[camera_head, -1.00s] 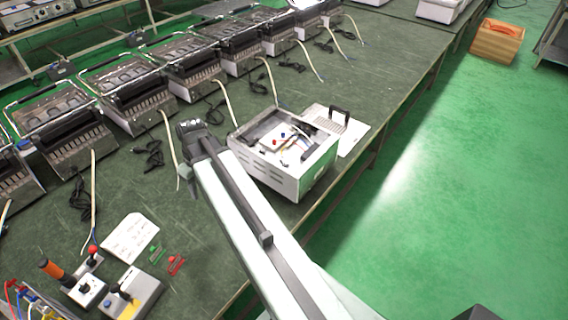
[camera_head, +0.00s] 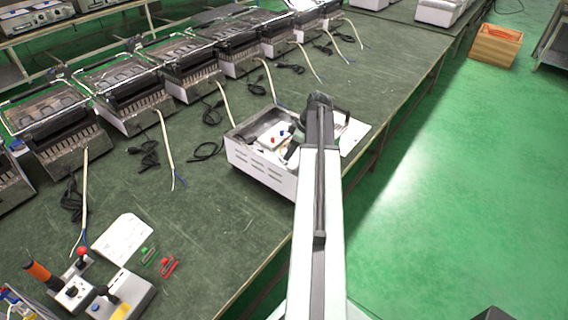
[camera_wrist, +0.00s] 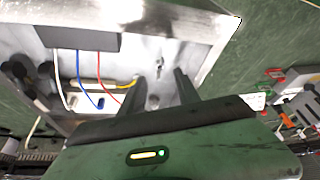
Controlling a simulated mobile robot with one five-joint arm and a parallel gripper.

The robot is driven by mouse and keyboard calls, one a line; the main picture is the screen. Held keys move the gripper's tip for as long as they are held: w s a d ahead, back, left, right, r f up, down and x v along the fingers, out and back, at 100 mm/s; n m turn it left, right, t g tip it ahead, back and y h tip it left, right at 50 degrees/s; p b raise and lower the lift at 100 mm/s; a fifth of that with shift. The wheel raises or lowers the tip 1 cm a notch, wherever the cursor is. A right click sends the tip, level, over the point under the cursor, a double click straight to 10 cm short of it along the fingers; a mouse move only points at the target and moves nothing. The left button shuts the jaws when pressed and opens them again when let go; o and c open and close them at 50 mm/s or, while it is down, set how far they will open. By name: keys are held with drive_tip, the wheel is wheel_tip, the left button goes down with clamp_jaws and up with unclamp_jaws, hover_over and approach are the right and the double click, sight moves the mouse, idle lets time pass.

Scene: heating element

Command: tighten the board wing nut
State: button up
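The open white heater housing (camera_head: 262,174) stands on the green bench, partly hidden by my arm. The fingertips point into the housing, just short of the fitting in the picture. Contact cannot be told.
A white perforated panel (camera_head: 354,136) lies beside the housing at the right. Several grill units line the back of the bench. A paper sheet (camera_head: 122,239), a red clip (camera_head: 169,266) and tools lie front left.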

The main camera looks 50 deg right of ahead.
sight(283, 162)
drive_tip(key=b+x, duration=0.4)
drive_tip(key=x, duration=0.1)
drive_tip(key=shift+f, duration=0.3)
drive_tip(key=shift+r, duration=0.15)
clamp_jaws()
drive_tip(key=shift+a, duration=0.3)
drive_tip(key=shift+d, duration=0.2)
